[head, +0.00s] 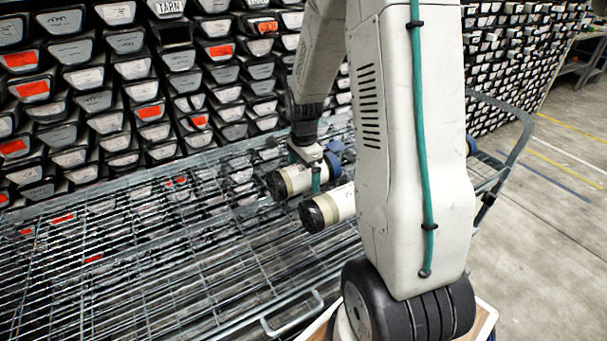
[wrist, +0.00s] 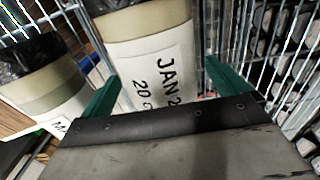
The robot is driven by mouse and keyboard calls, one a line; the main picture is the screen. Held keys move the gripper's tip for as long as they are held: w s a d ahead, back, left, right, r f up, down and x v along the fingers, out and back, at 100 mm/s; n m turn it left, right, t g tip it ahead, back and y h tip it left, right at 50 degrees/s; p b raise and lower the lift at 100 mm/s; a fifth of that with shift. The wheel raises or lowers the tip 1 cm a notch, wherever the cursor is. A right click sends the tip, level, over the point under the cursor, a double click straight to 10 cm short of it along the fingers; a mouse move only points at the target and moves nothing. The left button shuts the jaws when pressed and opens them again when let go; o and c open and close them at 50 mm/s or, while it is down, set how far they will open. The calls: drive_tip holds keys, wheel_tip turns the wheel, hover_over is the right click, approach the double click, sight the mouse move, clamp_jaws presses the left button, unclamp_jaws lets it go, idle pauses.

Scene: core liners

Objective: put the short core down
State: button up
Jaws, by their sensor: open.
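Two cream core liners with dark ends lie side by side on the wire mesh of a trolley. My gripper (head: 315,176) is at the farther core (head: 297,179), which has a blue far end. The nearer core (head: 337,205) is partly hidden behind my arm. In the wrist view, my open green fingers stand either side of a core labelled "JAN 2" (wrist: 148,45), with visible space at the right finger. The other core (wrist: 52,88) lies to the left, outside the fingers.
The grey wire mesh trolley (head: 150,255) has bare mesh to the left of the cores. A wall of stacked liners with white and orange labels (head: 130,70) stands close behind. Open concrete floor (head: 550,220) lies to the right.

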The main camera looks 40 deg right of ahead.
wheel_tip(320, 180, up, 11)
drive_tip(key=shift+r, duration=0.2)
drive_tip(key=s+a+r+n, duration=1)
drive_tip(key=a, duration=0.3)
drive_tip(key=s+a+n+t, duration=0.1)
drive_tip(key=s+a+n, duration=0.6)
drive_tip(key=s+n, duration=0.3)
drive_tip(key=s, duration=0.2)
drive_tip(key=shift+s+r, duration=0.35)
drive_tip(key=shift+s, duration=0.05)
